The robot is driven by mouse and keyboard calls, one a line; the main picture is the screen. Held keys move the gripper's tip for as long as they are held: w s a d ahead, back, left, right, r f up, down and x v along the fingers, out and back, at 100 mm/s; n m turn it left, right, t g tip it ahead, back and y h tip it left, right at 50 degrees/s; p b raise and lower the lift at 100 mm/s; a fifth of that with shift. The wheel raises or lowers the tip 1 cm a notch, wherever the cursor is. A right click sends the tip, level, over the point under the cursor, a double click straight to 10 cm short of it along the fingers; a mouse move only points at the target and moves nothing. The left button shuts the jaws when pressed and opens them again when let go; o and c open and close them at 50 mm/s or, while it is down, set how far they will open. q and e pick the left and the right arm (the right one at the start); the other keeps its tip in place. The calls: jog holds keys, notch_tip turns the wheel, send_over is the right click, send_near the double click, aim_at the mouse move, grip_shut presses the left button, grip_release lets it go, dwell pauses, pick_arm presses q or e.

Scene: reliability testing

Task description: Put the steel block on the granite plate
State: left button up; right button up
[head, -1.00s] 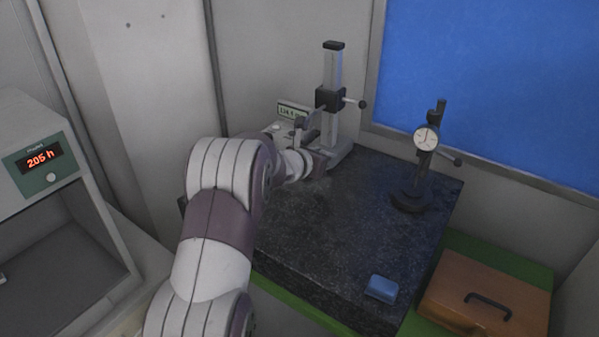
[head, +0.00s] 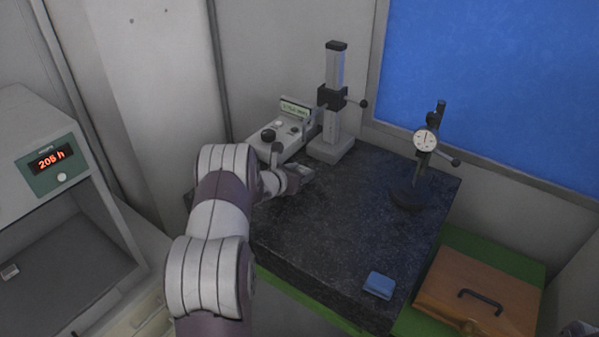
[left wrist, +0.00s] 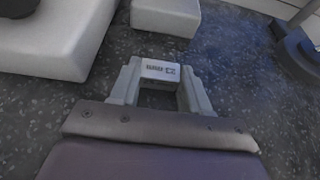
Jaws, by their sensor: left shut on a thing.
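The dark speckled granite plate (head: 345,225) fills the middle of the head view. My left gripper (head: 298,174) is over its back left part, in front of the height stand. In the left wrist view my left gripper (left wrist: 160,80) is shut on the steel block (left wrist: 160,70), a small light grey piece with dark markings on its face. The block sits between the fingertips, with granite all round it. I cannot tell whether its underside touches the plate. In the head view the block is mostly hidden by the gripper. My right gripper is not in view.
On the plate stand a height stand (head: 333,110) with a display unit (head: 285,132), a dial gauge stand (head: 410,190) and a blue block (head: 379,285). A brown case (head: 480,292) is at right. A cabinet reading 205 h (head: 50,160) is at left, a small pale block (head: 10,272) inside. The plate's middle is clear.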

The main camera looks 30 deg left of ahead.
pick_arm(q)
jog(key=o, duration=1.3)
jog(key=shift+r, duration=0.1)
jog(key=shift+s+r+p, duration=0.1)
jog(key=shift+r+p, duration=0.05)
jog(key=shift+p, duration=0.2)
jog(key=b+v, duration=0.3)
jog(key=v, duration=0.8)
jog(key=shift+b, duration=0.4)
jog(key=shift+s+r, duration=0.1)
jog(key=shift+s, duration=0.25)
